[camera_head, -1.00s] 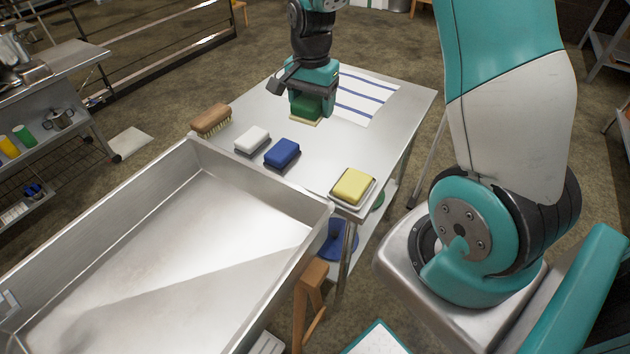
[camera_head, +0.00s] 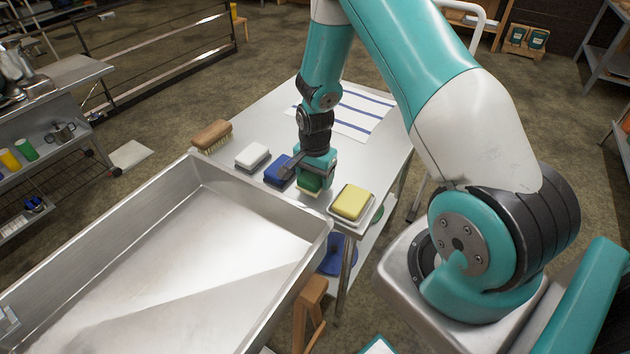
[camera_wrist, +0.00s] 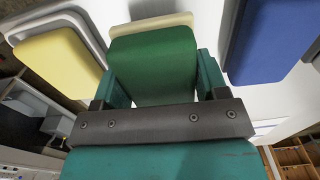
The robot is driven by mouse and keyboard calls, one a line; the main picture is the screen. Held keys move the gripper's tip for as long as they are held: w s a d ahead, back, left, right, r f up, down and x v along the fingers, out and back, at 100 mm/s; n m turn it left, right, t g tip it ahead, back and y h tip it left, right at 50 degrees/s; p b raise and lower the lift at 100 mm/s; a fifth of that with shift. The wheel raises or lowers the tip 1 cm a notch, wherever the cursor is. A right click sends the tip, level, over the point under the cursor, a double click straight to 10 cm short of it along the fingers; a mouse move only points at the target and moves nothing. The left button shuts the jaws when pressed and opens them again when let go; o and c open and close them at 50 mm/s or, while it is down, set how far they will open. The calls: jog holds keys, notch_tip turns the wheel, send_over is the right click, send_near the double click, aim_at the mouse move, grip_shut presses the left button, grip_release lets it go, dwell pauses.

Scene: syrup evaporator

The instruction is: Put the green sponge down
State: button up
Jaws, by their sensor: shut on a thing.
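The green sponge (camera_head: 310,184) is between the fingers of my gripper (camera_head: 312,178), which is shut on it. In the wrist view the sponge (camera_wrist: 152,62) has a green body with a pale cream layer at its far edge, and the gripper's teal fingers (camera_wrist: 160,85) press on both its sides. In the head view the sponge is over the steel table (camera_head: 228,167), between a blue sponge (camera_head: 279,170) and a yellow sponge (camera_head: 351,202). I cannot tell whether its underside touches the table; my gripper partly hides it.
The yellow sponge sits in a pale dish (camera_head: 345,218) at the table's near right corner. A white sponge (camera_head: 253,155) and a wooden brush (camera_head: 212,135) lie to the left. A striped cloth (camera_head: 352,112) lies at the back. A large steel pan (camera_head: 190,265) borders the near side.

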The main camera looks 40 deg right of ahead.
jog(key=shift+f, duration=1.15)
jog(key=shift+f, duration=0.15)
jog(key=o, duration=1)
